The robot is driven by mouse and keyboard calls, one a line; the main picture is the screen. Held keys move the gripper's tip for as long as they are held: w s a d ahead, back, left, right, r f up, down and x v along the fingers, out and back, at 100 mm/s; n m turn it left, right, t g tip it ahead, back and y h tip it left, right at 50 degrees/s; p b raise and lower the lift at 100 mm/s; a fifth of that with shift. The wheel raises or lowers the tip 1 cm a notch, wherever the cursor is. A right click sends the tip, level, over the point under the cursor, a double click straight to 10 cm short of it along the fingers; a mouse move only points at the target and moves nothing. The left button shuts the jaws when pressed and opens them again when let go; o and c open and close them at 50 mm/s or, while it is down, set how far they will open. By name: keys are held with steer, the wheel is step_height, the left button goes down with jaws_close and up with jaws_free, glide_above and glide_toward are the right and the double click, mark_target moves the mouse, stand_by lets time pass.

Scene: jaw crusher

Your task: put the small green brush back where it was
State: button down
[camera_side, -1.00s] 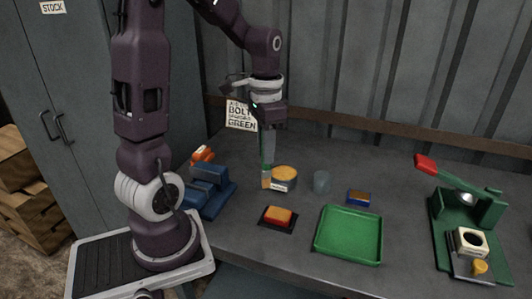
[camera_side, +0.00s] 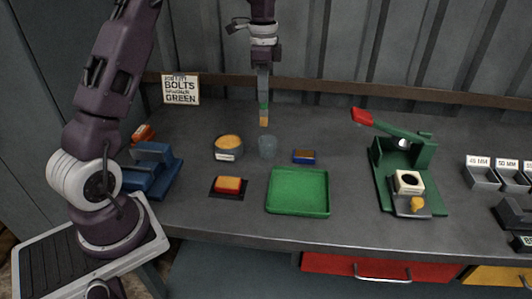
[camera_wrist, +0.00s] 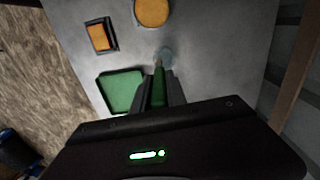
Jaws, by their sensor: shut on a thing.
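My gripper (camera_side: 263,97) is shut on the small green brush (camera_side: 264,108). The brush hangs upright with its tan bristles down. A clear glass cup (camera_side: 267,147) stands on the bench, and the bristle end shows just above it in the side view, apart from it. In the wrist view the brush (camera_wrist: 158,86) sits between the two fingers, its tip overlapping the edge of the cup (camera_wrist: 164,56). I cannot tell whether the tip is exactly over the cup's mouth.
A round tin with an orange top (camera_side: 228,142) stands left of the cup, a blue box (camera_side: 304,156) right. A green lever press (camera_side: 420,158) stands further right.

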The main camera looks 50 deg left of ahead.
step_height(320, 180, down, 10)
steer(key=w, duration=0.1)
steer(key=shift+w+m, duration=0.15)
steer(key=shift+m, duration=0.15)
steer(key=shift+f, duration=0.15)
steer(key=c, duration=1.3)
jaws_free()
steer(key=shift+c, duration=0.2)
